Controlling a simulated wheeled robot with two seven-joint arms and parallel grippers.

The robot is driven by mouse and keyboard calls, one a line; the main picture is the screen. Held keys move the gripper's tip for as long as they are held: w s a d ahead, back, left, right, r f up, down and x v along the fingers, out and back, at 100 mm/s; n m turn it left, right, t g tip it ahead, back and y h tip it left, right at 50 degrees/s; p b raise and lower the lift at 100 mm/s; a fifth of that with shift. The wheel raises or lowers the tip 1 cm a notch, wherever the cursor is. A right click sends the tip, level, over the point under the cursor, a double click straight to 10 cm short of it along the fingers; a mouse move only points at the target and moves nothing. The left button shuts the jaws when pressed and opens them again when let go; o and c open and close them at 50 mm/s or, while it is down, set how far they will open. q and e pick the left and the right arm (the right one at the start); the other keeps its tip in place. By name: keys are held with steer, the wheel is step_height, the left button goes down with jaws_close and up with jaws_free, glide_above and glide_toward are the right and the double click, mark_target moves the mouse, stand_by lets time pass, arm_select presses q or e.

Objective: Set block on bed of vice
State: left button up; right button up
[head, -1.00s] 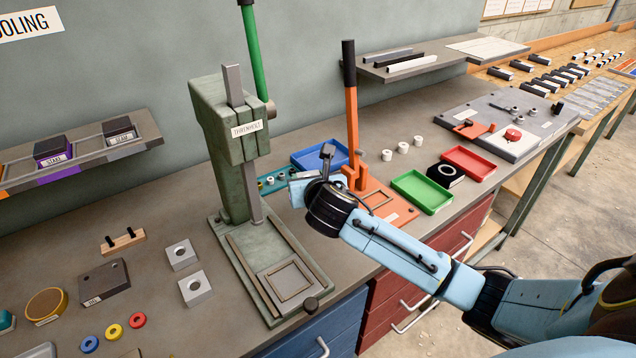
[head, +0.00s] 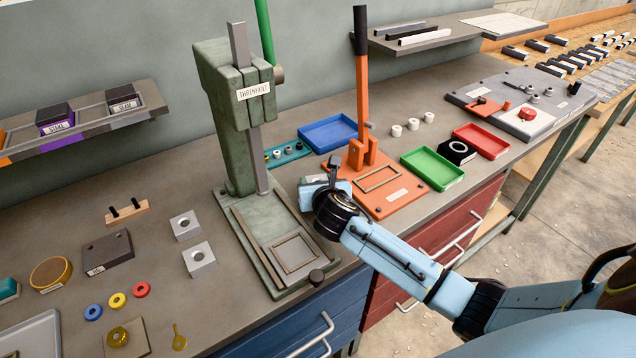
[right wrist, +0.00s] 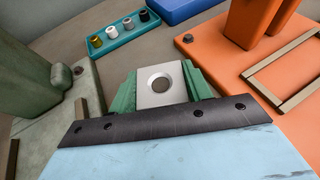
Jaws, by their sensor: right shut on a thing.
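My right gripper (head: 318,186) is shut on a light grey square block with a round hole (right wrist: 160,86). The wrist view shows the block between two green fingers; its underside is hidden. In the head view the gripper is between the green press (head: 243,110) and the orange lever press (head: 366,185). The green press's bed, with a framed square (head: 297,252), is bare, in front and to the left of the gripper. The orange base also has a bare frame. I cannot tell which of them the task calls the vice. My left gripper is not in view.
Two grey blocks with holes (head: 199,259) lie left of the green press. A teal strip with small bushings (head: 287,153) and a blue tray (head: 328,134) lie behind. Green (head: 432,168) and red (head: 481,141) trays are at the right. The bench front edge is close.

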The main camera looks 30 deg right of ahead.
steer(key=o, duration=0.8)
steer(key=shift+f, duration=0.1)
